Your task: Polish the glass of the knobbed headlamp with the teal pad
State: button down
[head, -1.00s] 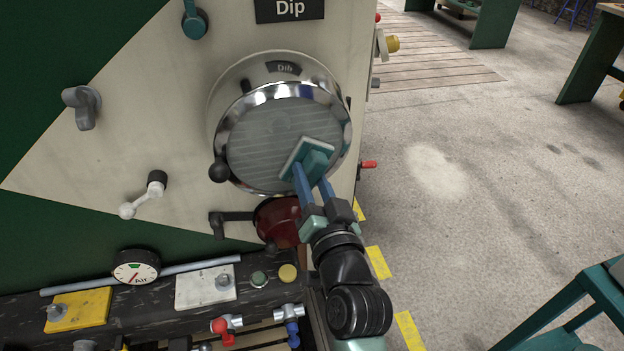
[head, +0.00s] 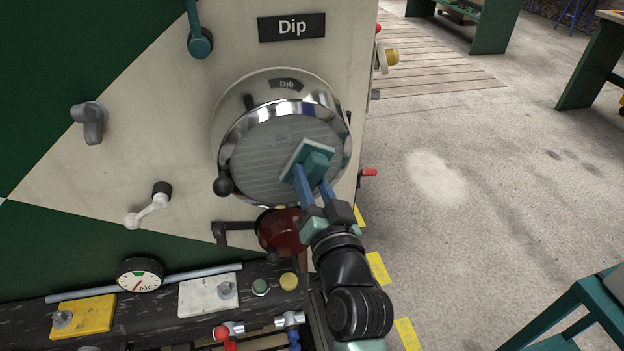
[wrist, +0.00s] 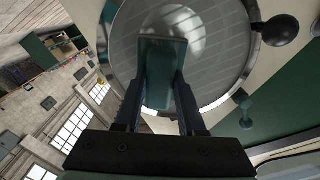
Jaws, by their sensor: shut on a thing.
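The knobbed headlamp is a round chrome lamp with ribbed glass (head: 262,165) under the "Dip" sign. Its black knob (head: 222,186) is at the lower left of the rim, and at the upper right in the wrist view (wrist: 280,30). My gripper (head: 312,186) is shut on the teal pad (head: 318,162), which has a pale face turned to the glass. The pad is over the lower right part of the glass, at or very near it; contact cannot be told. In the wrist view the pad (wrist: 163,75) covers part of the glass, and a pale hazy patch (wrist: 190,40) shows beside it.
A red lamp (head: 283,232) sits just below the headlamp, beside a black crank handle (head: 232,229). A pressure gauge (head: 140,275) and a white plate (head: 208,292) are lower left. A red-tipped lever (head: 368,172) sticks out at right. Open floor lies to the right.

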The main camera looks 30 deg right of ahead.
jog(key=shift+w+a+r+p, duration=0.1)
jog(key=shift+w+a+p, duration=0.1)
jog(key=shift+a+p, duration=0.5)
jog(key=shift+w+a+r+p, duration=0.1)
jog(key=shift+w+a+p, duration=0.1)
jog(key=shift+a+p, duration=0.55)
jog(key=shift+w+a+p, duration=0.2)
jog(key=shift+a+p, duration=0.35)
jog(key=shift+p, duration=0.25)
jog(key=shift+a+f, duration=0.1)
jog(key=shift+a, duration=0.2)
jog(key=shift+w+a+p, duration=0.15)
jog(key=shift+a+p, duration=0.25)
jog(key=shift+p, duration=0.8)
jog(key=shift+a+f, duration=0.1)
jog(key=shift+a, duration=0.1)
jog(key=shift+w, duration=0.1)
jog(key=shift+r+p, duration=1.35)
jog(key=shift+p, duration=0.05)
